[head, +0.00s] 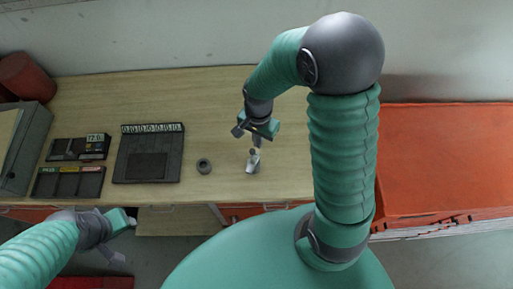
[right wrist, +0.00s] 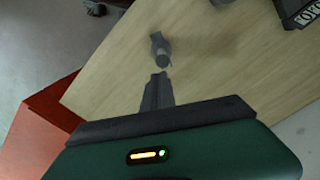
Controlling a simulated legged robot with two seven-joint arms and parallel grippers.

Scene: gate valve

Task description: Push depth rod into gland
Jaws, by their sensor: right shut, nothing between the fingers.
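A small grey metal fitting (head: 253,164), which looks like the valve body with its gland, stands on the wooden bench near its front edge. It also shows in the right wrist view (right wrist: 159,48), just beyond my fingertips. My right gripper (head: 255,148) is above and behind the fitting, pointing down at it. Its fingers are shut together and empty in the right wrist view (right wrist: 160,77). I cannot tell whether the tips touch the fitting. No depth rod can be made out separately from the fitting. My left gripper (head: 125,222) is low at the left, in front of the bench; its jaws are unclear.
A dark ring (head: 203,166) lies left of the fitting. A black tray with a row of white labels (head: 149,153) and smaller dark trays (head: 68,182) are farther left. A red cabinet (head: 440,155) stands at the right. The bench (head: 215,105) is clear behind the ring.

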